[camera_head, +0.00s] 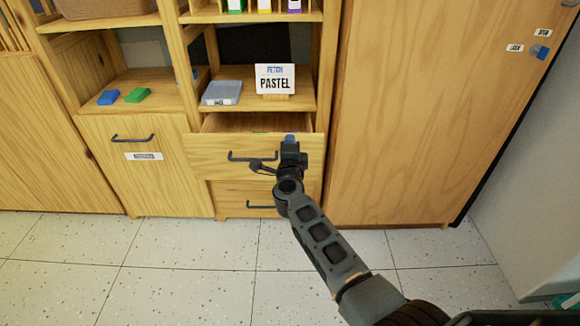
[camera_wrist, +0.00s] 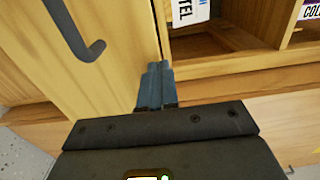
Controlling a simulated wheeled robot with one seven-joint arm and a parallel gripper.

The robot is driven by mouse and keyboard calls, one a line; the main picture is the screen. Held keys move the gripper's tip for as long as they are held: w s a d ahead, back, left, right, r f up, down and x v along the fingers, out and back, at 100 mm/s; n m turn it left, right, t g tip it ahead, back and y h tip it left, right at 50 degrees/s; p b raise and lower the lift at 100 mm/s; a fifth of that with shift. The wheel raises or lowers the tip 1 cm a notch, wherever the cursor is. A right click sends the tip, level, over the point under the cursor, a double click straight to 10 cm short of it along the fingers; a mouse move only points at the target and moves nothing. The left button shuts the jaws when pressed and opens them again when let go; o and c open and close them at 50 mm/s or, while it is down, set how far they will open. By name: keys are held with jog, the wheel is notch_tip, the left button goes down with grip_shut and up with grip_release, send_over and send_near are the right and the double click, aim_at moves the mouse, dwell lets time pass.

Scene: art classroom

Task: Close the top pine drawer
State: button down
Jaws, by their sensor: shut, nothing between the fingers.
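The top pine drawer (camera_head: 215,153) is pulled partly out of the pine shelf unit, below the shelf with the PASTEL sign. Its interior shows as a narrow gap above its front. A dark bar handle (camera_head: 250,157) is on the drawer front. My gripper (camera_head: 290,139) is shut and empty, at the right part of the drawer front, right of the handle. Whether it touches the drawer cannot be told. In the wrist view my shut fingers (camera_wrist: 156,80) point at pine surfaces, with a dark handle (camera_wrist: 80,35) on a panel to the left.
A second drawer (camera_head: 232,198) below looks closed. A pine door (camera_head: 133,185) is to the left, and a tall pine cabinet (camera_head: 400,120) to the right. The PASTEL sign (camera_head: 275,80) and a grey box (camera_head: 221,93) stand on the shelf above. The tiled floor (camera_head: 190,265) in front is clear.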

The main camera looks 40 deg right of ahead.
jog(key=shift+r+b+x, duration=0.1)
jog(key=shift+b+x, duration=1.7)
jog(key=shift+x, duration=1.45)
jog(key=shift+r+b+x, duration=0.15)
jog(key=shift+b+x, duration=1.65)
jog(key=shift+x, duration=1.45)
jog(key=shift+d, duration=0.1)
